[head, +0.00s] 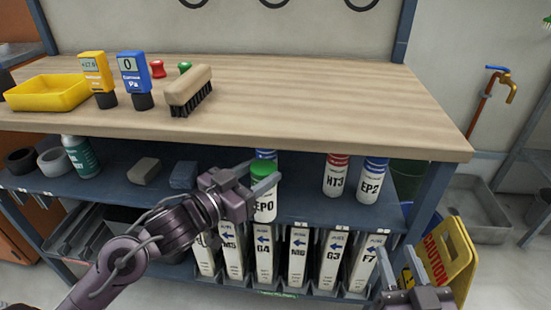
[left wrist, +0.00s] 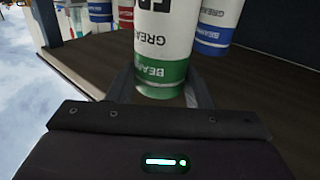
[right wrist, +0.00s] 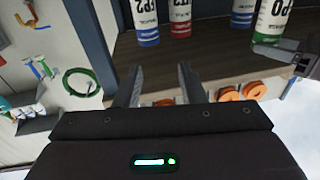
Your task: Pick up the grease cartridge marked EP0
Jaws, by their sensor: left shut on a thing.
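The white grease cartridge marked EP0 (head: 263,208), with a green cap, is at the front of the blue lower shelf. My left gripper (head: 257,178) is shut on it near its capped end. In the left wrist view the cartridge (left wrist: 165,40) stands between the two fingers, its text upside down. It also shows in the right wrist view (right wrist: 272,22). I cannot tell whether its base touches the shelf. My right gripper (head: 412,285) is low at the right, by the rack's right end. In the right wrist view its fingers (right wrist: 158,85) are apart and empty.
A red-banded HT3 cartridge (head: 336,178) and a blue-banded EP2 cartridge (head: 371,183) stand to the right; another blue-topped one (head: 266,155) is behind EP0. The wooden worktop (head: 330,110) overhangs the shelf. Labelled boxes (head: 264,262) hang below. A yellow caution sign (head: 440,260) stands right.

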